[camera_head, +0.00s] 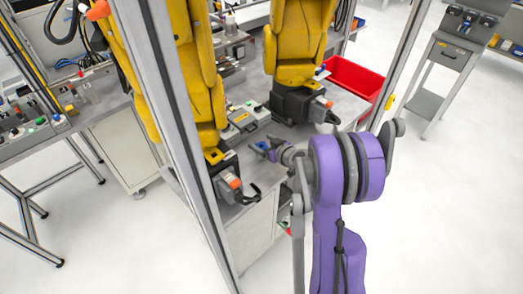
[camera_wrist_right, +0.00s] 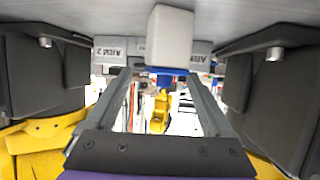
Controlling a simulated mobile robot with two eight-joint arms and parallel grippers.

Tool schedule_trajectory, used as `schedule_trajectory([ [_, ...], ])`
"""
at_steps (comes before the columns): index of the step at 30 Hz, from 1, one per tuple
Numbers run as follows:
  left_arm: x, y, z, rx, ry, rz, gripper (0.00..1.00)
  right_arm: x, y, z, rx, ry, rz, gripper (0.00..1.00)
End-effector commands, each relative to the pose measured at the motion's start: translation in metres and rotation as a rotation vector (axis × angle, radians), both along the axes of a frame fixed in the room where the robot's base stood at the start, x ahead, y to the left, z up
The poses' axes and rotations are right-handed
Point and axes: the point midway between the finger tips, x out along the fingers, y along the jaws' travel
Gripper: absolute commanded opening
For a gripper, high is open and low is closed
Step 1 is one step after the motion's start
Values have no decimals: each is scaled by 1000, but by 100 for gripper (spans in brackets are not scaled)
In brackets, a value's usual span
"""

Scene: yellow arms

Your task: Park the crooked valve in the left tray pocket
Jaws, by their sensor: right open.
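In the wrist view, which looks upside down, a pale block (camera_wrist_right: 171,35) with a blue part (camera_wrist_right: 165,71) stands on the table between and just beyond my right fingers; it looks like the valve. My right gripper (camera_wrist_right: 158,78) is open, a finger on each side, and no grip on the block shows. In the head view my right gripper (camera_head: 267,149) reaches in low over the table, with a small blue patch at its tip. A grey tray-like unit (camera_head: 246,126) lies just behind it; its pockets are too small to tell apart. My left gripper is not in view.
Two yellow arms (camera_head: 291,40) on dark bases stand on the grey table (camera_head: 335,100), either side of the tray-like unit. A red bin (camera_head: 352,77) is at the back right. A metal frame post (camera_head: 172,130) rises at the left. Grey labelled boxes (camera_wrist_right: 112,50) show in the wrist view.

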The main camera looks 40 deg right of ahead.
Motion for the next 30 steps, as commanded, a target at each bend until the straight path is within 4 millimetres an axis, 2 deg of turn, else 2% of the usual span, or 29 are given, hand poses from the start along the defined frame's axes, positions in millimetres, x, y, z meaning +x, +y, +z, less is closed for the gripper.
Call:
schedule_trajectory([
  [8,0,0,0,0,0,0,50,2,0,-2,1,0,0,85],
  [22,0,0,0,0,0,0,50,2,0,-2,1,0,-1,0],
  [30,0,0,0,0,0,0,50,2,0,-2,0,0,-1,0],
])
